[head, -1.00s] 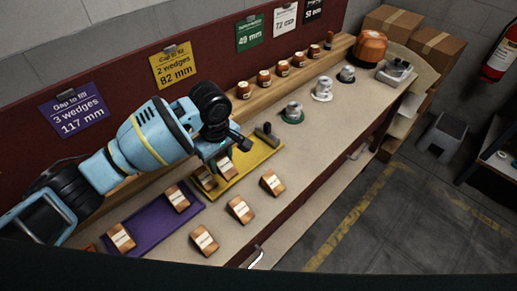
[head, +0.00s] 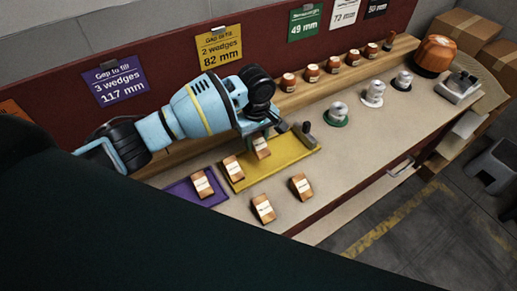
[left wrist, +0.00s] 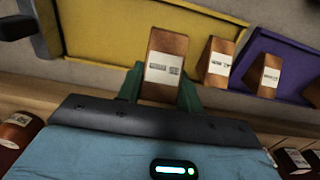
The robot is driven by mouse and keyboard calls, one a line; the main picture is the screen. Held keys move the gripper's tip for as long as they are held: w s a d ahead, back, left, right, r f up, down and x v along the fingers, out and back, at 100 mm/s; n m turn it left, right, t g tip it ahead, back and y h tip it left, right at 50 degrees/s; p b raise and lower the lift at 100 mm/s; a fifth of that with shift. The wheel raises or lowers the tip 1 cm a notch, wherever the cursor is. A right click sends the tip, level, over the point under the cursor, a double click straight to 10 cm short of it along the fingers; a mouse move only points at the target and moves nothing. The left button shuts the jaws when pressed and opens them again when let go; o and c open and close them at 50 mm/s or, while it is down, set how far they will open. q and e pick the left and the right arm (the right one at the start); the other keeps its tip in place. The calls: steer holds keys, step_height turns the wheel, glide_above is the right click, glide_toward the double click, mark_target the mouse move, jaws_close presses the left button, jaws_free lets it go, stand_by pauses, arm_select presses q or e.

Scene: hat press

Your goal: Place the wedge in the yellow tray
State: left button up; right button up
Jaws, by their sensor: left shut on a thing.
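My left gripper (head: 261,137) is shut on a brown wooden wedge (head: 262,150) with a white label, over the yellow tray (head: 285,161). In the left wrist view the held wedge (left wrist: 165,62) stands between the green fingers, with the yellow tray (left wrist: 110,25) behind it. I cannot tell whether the held wedge touches the tray. Another wedge (head: 233,168) lies in the yellow tray to the left of the held one. The purple tray (head: 216,195) has a wedge (head: 202,184) in it. My right gripper is not in view.
Two loose wedges (head: 263,208) (head: 302,187) lie on the bench in front of the yellow tray. A dark-handled block (head: 307,136) stands at the tray's far right. Small brown hat forms (head: 289,82) line the back shelf. A green-based metal form (head: 337,113) stands right of the tray.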

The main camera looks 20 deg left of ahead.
mark_target(256, 148)
arm_select(q)
step_height(256, 148, down, 4)
steer(key=shift+f+b, duration=0.1)
steer(key=shift+b, duration=0.25)
steer(key=shift+f, duration=0.35)
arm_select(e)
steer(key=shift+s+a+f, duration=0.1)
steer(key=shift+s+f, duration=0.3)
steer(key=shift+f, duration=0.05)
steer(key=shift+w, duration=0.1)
arm_select(q)
steer(key=o, duration=1)
steer(key=shift+f, duration=0.1)
